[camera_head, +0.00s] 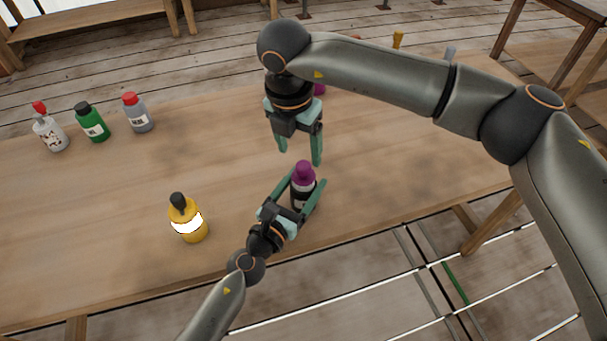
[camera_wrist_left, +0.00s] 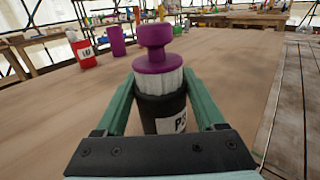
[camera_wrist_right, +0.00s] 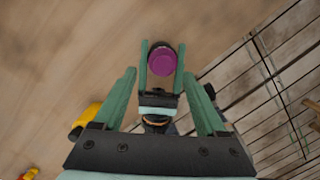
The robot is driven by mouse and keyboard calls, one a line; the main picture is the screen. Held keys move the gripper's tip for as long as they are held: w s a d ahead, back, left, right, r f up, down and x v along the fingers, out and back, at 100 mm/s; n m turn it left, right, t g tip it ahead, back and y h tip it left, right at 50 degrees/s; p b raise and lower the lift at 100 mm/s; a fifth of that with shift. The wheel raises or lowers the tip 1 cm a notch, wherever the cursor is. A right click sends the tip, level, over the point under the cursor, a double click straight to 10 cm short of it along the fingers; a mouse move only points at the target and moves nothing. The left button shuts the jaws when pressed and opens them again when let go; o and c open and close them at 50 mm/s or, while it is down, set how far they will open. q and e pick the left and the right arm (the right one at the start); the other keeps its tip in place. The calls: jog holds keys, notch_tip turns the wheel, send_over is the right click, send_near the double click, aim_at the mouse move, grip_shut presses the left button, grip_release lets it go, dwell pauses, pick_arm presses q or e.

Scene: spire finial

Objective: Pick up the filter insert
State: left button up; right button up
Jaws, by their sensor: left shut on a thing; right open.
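The filter insert has a purple knob (camera_head: 303,171) and a white ribbed body (camera_wrist_left: 162,82). It stands upright, its lower part hidden in a black labelled housing (camera_wrist_left: 165,112). My left gripper (camera_head: 306,186) is shut on the housing, one finger on each side, near the table's front edge. My right gripper (camera_head: 299,157) is open and empty, fingers pointing down, above and slightly behind the knob in the head view. In the right wrist view, the purple knob (camera_wrist_right: 162,63) shows from above between the left fingers, beyond the open right fingertips (camera_wrist_right: 160,82).
A yellow bottle (camera_head: 188,224) stands left of my left gripper on the wooden table (camera_head: 110,195). White (camera_head: 50,132), green (camera_head: 93,122) and grey (camera_head: 138,113) bottles stand at the back left. A purple cylinder (camera_wrist_left: 117,41) and red container (camera_wrist_left: 84,53) stand farther back.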

aim_at(303, 165)
jog(key=shift+w+d+f, duration=0.1)
jog(key=shift+d+f, duration=0.05)
jog(key=shift+f, duration=0.75)
jog(key=shift+w+d+f, duration=0.1)
jog(key=shift+d+f, duration=0.05)
jog(key=shift+f, duration=0.8)
jog(key=shift+d+f, duration=0.15)
jog(key=shift+f, duration=0.75)
jog(key=shift+c, duration=0.4)
jog(key=shift+r, duration=0.1)
jog(key=c, duration=1)
jog(key=shift+r, duration=6.5)
pick_arm(q)
jog(key=o, duration=1.4)
jog(key=shift+o, duration=0.2)
